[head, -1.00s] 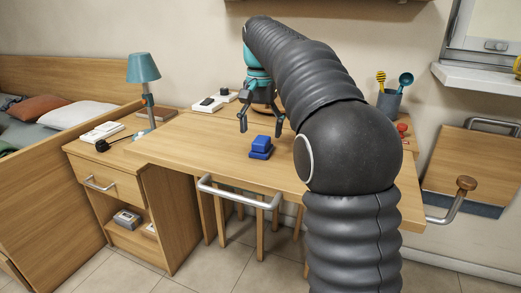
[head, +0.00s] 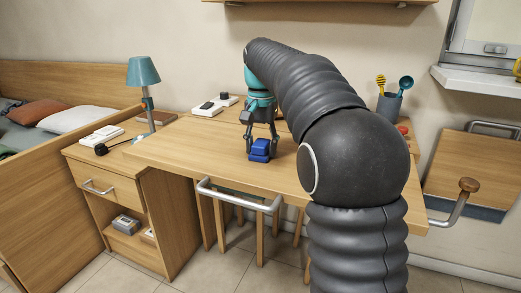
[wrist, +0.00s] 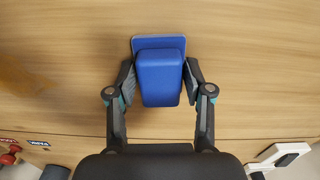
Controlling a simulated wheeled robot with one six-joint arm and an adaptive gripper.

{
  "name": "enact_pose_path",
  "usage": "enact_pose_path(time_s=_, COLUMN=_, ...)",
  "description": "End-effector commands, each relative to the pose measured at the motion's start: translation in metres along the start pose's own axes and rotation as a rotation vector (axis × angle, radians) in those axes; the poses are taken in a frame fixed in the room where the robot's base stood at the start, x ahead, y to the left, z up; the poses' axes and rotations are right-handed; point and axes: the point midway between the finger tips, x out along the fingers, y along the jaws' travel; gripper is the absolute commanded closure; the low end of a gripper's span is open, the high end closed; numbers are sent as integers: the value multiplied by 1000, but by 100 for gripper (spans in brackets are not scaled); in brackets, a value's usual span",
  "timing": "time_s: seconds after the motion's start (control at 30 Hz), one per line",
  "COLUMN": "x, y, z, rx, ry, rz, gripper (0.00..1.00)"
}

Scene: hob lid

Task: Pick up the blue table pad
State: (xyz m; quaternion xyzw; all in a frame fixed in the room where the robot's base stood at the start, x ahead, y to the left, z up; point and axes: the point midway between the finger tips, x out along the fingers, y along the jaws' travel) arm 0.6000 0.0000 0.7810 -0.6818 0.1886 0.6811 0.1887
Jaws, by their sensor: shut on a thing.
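The blue table pad (head: 260,149) is a small blue block with a wider, flat blue part at one end. It is on the wooden table (head: 200,151), near the middle of its top. In the wrist view the pad (wrist: 160,78) sits between my two fingers. My gripper (head: 261,150) points down and is shut on the pad; in the wrist view my gripper (wrist: 159,80) has a fingertip against each side of it. I cannot tell any gap between pad and tabletop.
A blue lamp (head: 143,72) and a white device (head: 101,135) stand at the left. A utensil cup (head: 389,104) stands at the back right. A metal rail (head: 238,197) runs along the table's front edge. The tabletop left of the pad is clear.

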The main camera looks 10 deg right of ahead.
Motion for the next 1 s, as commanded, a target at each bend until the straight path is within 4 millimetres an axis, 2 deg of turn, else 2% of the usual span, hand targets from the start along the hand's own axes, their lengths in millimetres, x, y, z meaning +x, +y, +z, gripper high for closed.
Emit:
enact_pose_path(time_s=0.27, x=-5, y=0, z=0, rx=0, ry=-1, rz=0, gripper=83)
enact_pose_path(time_s=0.43, x=-26, y=0, z=0, rx=0, ry=1, rz=-1, gripper=83)
enact_pose_path(time_s=0.53, x=-47, y=-1, z=-1, rx=0, ry=2, rz=-1, gripper=83)
enact_pose_path(time_s=0.8, x=-80, y=58, z=-27, rx=4, ry=0, rz=0, gripper=83)
enact_pose_path(time_s=1.0, x=-99, y=88, z=-40, rx=2, ry=0, rz=0, gripper=83)
